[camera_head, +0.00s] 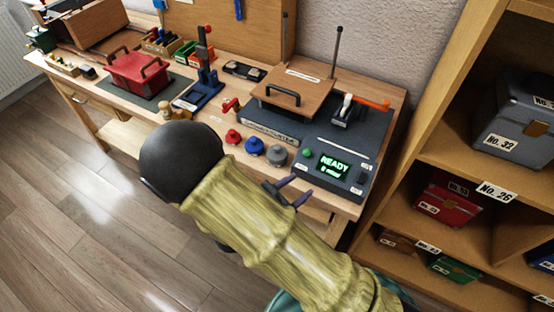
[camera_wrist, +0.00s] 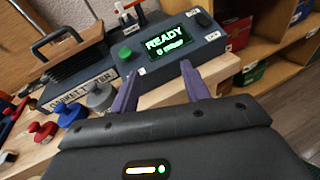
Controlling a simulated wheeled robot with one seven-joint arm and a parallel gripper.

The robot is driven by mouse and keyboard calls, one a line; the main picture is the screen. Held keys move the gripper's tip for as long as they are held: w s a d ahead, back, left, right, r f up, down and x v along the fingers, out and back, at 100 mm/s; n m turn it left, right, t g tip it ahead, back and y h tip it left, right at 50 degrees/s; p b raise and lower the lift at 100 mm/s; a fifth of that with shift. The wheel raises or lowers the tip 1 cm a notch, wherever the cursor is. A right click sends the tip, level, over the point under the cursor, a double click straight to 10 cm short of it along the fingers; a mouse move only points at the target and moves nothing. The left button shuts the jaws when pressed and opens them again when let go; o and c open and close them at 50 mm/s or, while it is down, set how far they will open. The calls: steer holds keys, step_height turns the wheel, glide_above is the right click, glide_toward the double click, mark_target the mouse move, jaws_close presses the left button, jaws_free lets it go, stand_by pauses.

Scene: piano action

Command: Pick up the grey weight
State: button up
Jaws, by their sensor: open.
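The grey weight (camera_head: 277,155) is a round knobbed piece at the right end of a short row on the workbench, beside a blue weight (camera_head: 254,146) and a red weight (camera_head: 233,137). In the wrist view the grey weight (camera_wrist: 100,96) stands left of my fingers, close to the dark tester's front. My gripper (camera_head: 288,189) is open and empty at the bench's front edge, to the right of and nearer than the grey weight. In the wrist view its two purple fingers (camera_wrist: 160,92) point at the tester's front panel.
The dark tester (camera_head: 310,138) with a lit "READY" screen (camera_head: 333,166) stands behind and right of the weights. A blue stand (camera_head: 203,90) and a red box (camera_head: 140,73) are farther left. A shelf of labelled boxes (camera_head: 515,127) bounds the right side.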

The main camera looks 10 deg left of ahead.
mark_target(276, 151)
steer(key=s+a+f+n+t+y, duration=0.2)
steer(key=a+n+t+y, duration=0.3)
steer(key=a, duration=0.5)
steer(key=shift+f+n+y+b, duration=0.4)
steer(key=shift+f+n+y, duration=0.3)
steer(key=shift+n, duration=0.2)
steer(key=shift+r, duration=0.1)
steer(key=w, duration=0.3)
steer(key=w+d+p, duration=0.1)
steer(key=w, duration=0.3)
steer(key=w+d+p, duration=0.1)
steer(key=w, duration=0.3)
steer(key=shift+w, duration=0.45)
steer(key=shift+w, duration=0.1)
steer(key=w, duration=0.3)
steer(key=w+p, duration=0.1)
steer(key=w, duration=0.1)
steer(key=shift+d, duration=0.35)
